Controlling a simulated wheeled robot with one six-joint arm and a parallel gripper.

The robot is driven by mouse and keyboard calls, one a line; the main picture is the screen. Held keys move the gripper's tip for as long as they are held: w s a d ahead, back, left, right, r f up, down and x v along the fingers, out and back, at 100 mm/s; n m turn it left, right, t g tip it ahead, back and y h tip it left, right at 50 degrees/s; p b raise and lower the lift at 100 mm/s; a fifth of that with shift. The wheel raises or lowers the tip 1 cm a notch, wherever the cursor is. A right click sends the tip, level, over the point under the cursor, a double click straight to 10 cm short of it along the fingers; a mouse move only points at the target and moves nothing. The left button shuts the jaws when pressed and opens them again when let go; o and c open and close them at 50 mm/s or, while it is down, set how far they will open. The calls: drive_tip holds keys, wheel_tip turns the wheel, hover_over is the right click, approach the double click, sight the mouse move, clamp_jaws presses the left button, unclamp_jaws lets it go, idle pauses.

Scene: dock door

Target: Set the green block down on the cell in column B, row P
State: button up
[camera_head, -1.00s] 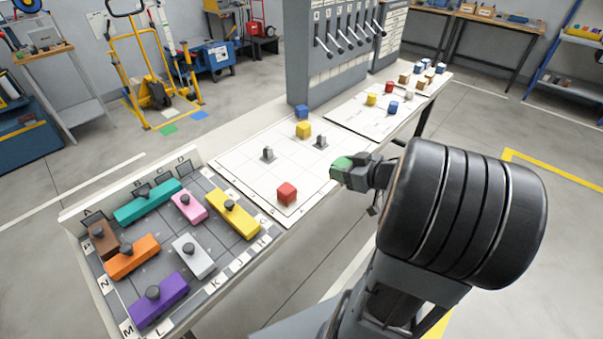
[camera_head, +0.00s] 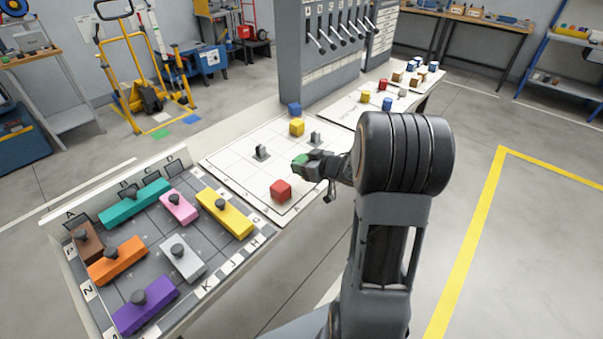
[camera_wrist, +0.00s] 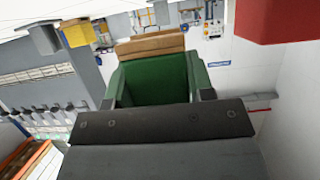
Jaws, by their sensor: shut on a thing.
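My gripper (camera_head: 307,163) is shut on the green block (camera_head: 299,160), above the right side of a white gridded board (camera_head: 238,167). The wrist view also shows the green block (camera_wrist: 155,80) between the fingers. A red block (camera_head: 280,190) stands near the board's front corner, in front of my gripper. A yellow block (camera_head: 297,127) and a blue block (camera_head: 294,109) stand toward its back. Two small grey posts (camera_head: 262,152) stand on the board, one close behind my gripper. The board's edge letters are too small to read, so I cannot pick out column B, row P.
Left of the board is a lettered grey tray (camera_head: 150,262) with several coloured knobbed bars. A grey lever panel (camera_head: 320,60) rises behind the board. A second white board (camera_head: 345,112) with several small blocks lies beyond. Some board squares are bare.

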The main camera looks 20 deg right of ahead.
drive_tip(key=shift+w+f+b, duration=0.15)
drive_tip(key=shift+f+b, duration=0.1)
drive_tip(key=shift+f, duration=0.65)
drive_tip(key=shift+w+f+b, duration=0.1)
drive_tip(key=shift+f+b, duration=0.15)
drive_tip(key=shift+f, duration=0.65)
drive_tip(key=shift+f, duration=0.15)
drive_tip(key=o, duration=1)
